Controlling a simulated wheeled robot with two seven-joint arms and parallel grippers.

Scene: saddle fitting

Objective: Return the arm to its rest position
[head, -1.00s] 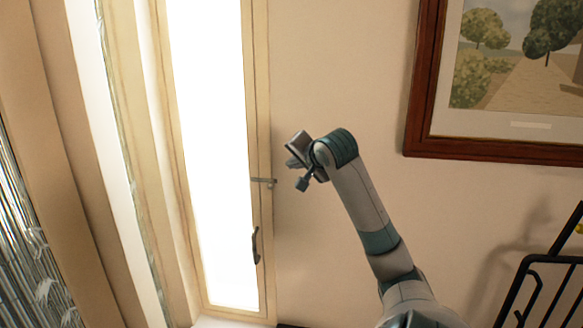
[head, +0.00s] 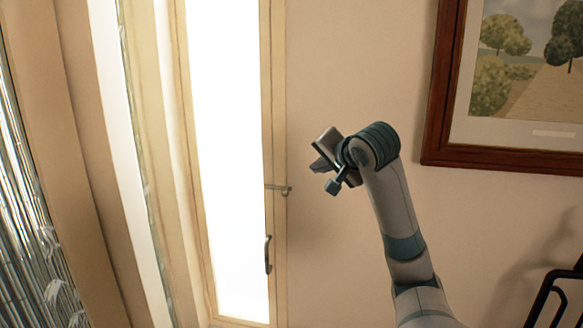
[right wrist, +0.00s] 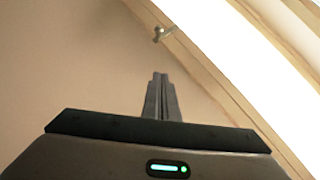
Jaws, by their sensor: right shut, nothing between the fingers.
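My right arm reaches up from the lower right in the head view, bent at the wrist. My right gripper (head: 322,164) is at its end, in front of the bare wall and to the right of the window. In the right wrist view its two fingers (right wrist: 160,78) are together with nothing between them. The fingers are apart from the window latch (head: 278,188), which also shows beyond them in the right wrist view (right wrist: 160,33). My left gripper is not in view.
A bright window (head: 232,150) with a cream frame and a dark handle (head: 267,254) stands at left. A framed picture (head: 500,160) hangs at upper right. Black metal rails (head: 545,300) are at lower right. A shiny striped curtain (head: 20,200) is at far left.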

